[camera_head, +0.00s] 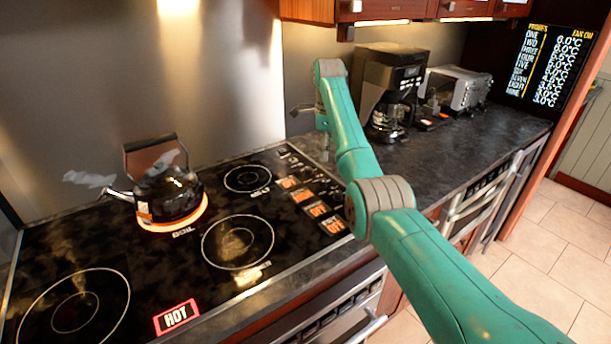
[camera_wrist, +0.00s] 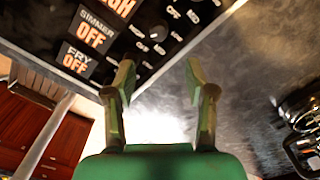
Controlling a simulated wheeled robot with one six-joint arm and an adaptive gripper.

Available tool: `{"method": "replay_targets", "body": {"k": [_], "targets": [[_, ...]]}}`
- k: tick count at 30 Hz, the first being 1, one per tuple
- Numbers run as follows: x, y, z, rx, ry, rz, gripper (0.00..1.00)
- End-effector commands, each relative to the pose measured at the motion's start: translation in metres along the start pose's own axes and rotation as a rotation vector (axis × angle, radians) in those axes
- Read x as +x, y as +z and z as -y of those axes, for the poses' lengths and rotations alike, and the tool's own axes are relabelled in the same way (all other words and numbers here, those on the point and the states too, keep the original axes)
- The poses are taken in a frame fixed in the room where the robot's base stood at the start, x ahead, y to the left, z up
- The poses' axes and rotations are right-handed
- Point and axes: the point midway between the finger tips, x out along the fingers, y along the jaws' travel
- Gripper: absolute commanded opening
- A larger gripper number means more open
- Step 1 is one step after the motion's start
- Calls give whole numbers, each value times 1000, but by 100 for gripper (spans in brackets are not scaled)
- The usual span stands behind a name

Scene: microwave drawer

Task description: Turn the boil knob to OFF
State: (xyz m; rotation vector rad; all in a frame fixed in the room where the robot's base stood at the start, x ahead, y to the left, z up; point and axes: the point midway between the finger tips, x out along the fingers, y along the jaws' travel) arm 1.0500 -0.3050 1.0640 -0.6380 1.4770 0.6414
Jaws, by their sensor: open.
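The stove's control panel shows in the wrist view, with a small round dark knob (camera_wrist: 158,33) among pale markings. I cannot read which burner this knob serves. Beside the knobs are orange displays: a SIMMER display (camera_wrist: 95,32) reading OFF, a FRY display (camera_wrist: 77,60) reading OFF, and a partly cut-off display (camera_wrist: 119,5) that seems to read HIGH. My gripper (camera_wrist: 158,76) is open and empty, its two fingers apart just below the knob in the wrist view, not around it. In the head view my arm hides part of the panel.
A steaming black kettle (camera_head: 168,192) stands on the glowing burner marked BOIL. A HOT sign (camera_head: 176,317) is lit at the stove's front. A coffee maker (camera_head: 392,90) and a toaster oven (camera_head: 458,90) stand at the back right. The counter (camera_head: 450,150) before them is clear.

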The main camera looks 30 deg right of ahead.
Motion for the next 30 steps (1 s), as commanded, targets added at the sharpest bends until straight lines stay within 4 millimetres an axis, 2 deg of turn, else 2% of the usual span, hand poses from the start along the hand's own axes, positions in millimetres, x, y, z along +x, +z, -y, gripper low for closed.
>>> {"method": "replay_targets", "body": {"k": [5,12,18,24,30], "targets": [[23,-1,-1,0,1,0,55],[66,0,-1,-1,0,0,55],[92,0,-1,-1,-1,0,55],[103,0,0,-1,-3,1,55],[104,0,0,-1,-3,1,55]]}}
